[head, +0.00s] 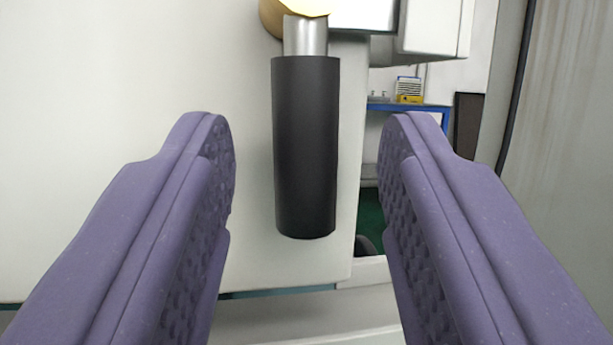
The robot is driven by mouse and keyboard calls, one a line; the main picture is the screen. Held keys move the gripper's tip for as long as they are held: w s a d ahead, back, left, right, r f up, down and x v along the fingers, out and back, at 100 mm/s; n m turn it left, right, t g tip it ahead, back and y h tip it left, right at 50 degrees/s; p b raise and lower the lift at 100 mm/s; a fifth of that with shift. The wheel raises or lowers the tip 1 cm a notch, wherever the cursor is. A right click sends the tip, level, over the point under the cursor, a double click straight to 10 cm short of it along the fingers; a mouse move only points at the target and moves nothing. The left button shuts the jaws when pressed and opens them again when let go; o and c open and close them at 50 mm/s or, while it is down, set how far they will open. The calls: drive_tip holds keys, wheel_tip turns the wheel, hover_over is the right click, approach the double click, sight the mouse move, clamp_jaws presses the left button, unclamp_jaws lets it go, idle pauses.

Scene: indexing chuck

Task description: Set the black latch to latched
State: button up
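The black latch handle (306,148) hangs straight down in the middle of the head view. It joins a short silver shaft (305,36) that meets a brass-coloured round hub (290,12), cut off by the top edge. My gripper (307,135) is open, with one purple padded finger on each side of the handle. A clear gap shows between the handle and each finger, and neither finger appears to touch it. The view does not show any mark telling the latch's setting.
A pale machine panel (130,90) lies behind the handle and fills the left. A grey-white block (432,28) juts out at the upper right. Beyond the panel's right edge, a blue bench (430,107) with a yellow item (409,98) stands in the background.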

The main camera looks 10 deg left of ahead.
drive_tip(key=a+p+v, duration=0.1)
drive_tip(key=p+v, duration=0.1)
drive_tip(key=v, duration=0.5)
drive_tip(key=shift+s+d, duration=0.35)
drive_tip(key=shift+d, duration=0.15)
drive_tip(key=shift+f, duration=0.1)
